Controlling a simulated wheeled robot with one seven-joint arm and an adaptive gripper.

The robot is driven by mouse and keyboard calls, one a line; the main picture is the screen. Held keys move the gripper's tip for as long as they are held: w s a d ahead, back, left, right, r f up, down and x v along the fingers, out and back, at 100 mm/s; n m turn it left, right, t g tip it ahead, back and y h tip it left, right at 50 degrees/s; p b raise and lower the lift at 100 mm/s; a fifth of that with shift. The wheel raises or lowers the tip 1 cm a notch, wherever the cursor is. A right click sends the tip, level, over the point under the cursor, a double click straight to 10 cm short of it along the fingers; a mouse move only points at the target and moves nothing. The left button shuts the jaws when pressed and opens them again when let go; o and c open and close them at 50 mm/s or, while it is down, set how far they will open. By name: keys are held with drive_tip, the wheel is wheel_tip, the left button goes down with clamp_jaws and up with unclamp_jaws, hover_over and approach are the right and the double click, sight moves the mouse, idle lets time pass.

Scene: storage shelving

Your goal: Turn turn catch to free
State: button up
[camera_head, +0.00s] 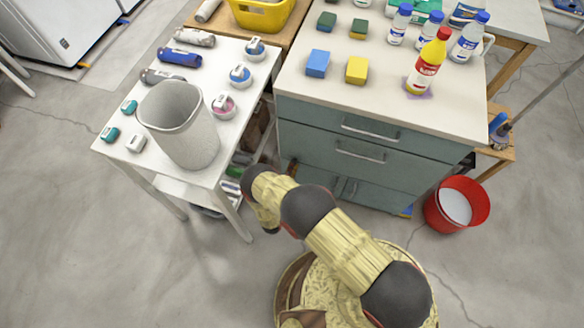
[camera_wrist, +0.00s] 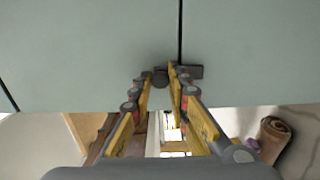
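The turn catch (camera_wrist: 191,71) is a small dark grey bar at the lower edge of two grey-green panels, across the dark gap between them. It lies roughly level in the wrist view, its right end reaching past my right finger. My gripper (camera_wrist: 160,73) has yellow-padded fingers pointing at the catch. A rounded dark part (camera_wrist: 160,79) shows between the fingertips, with narrow gaps beside it. The fingers look apart; whether either touches the catch is unclear. In the head view, the grey-green cabinet (camera_head: 388,155) stands beyond my arm, which hides the gripper and catch.
A white side table (camera_head: 118,150) with a tall grey bin (camera_head: 190,130) stands left of the cabinet. A red bucket (camera_head: 470,200) stands right on the floor. Bottles and colored blocks sit on the cabinet's top. Grey floor (camera_head: 130,265) is clear at left front.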

clamp_jaws()
drive_tip(key=shift+f+n, duration=0.1)
drive_tip(key=shift+n, duration=0.3)
drive_tip(key=n+b, duration=0.1)
drive_tip(key=n, duration=3.4)
idle(0.5)
drive_tip(key=o, duration=0.5)
unclamp_jaws()
